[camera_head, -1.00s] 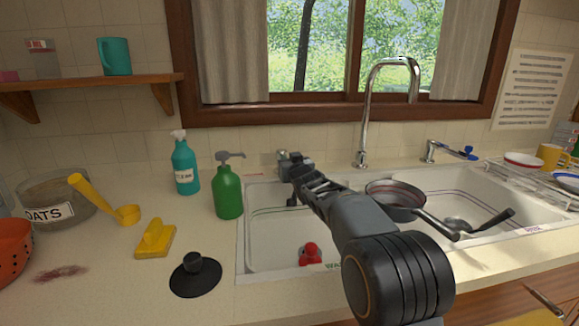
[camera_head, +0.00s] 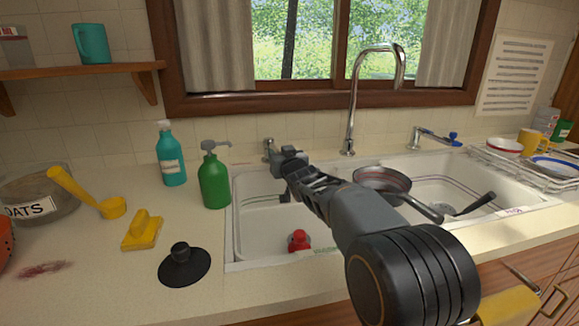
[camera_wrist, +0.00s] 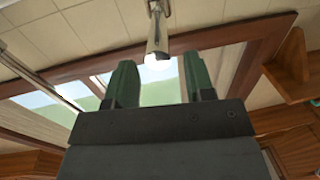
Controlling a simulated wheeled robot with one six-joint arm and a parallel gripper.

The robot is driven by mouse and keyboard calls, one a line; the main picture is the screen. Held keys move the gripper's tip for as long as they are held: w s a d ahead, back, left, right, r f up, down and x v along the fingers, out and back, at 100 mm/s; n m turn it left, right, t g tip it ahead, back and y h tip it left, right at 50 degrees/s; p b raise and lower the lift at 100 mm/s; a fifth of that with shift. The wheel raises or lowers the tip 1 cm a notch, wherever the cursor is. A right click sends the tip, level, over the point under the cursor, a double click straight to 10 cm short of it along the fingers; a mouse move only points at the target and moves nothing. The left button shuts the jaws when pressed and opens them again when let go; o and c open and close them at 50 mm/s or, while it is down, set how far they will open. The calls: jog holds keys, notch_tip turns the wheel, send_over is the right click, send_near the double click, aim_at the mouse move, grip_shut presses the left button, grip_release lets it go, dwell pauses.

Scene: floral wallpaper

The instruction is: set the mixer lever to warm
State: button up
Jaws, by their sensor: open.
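A chrome mixer lever with a blue end (camera_head: 436,137) stands behind the right basin, right of the tall spout (camera_head: 352,100). A second small metal fitting (camera_head: 268,146) shows behind the left basin, mostly hidden by my gripper. My gripper (camera_head: 281,158) is over the back of the left basin, close to that fitting. In the wrist view my two green fingers (camera_wrist: 158,80) are apart. A pale metallic bar with a bright white end (camera_wrist: 157,35) lies in line with the gap between them. I cannot tell whether it touches a finger.
A green pump bottle (camera_head: 213,180) and a teal bottle (camera_head: 171,158) stand left of the sink. A pan (camera_head: 382,180) sits at the basin divider, beside my arm. A red object (camera_head: 299,240) lies in the left basin. A dish rack (camera_head: 510,168) stands at right.

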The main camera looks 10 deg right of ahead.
jog(key=s+d, duration=0.1)
jog(key=s, duration=0.8)
jog(key=shift+d, duration=0.1)
jog(key=shift+c, duration=0.5)
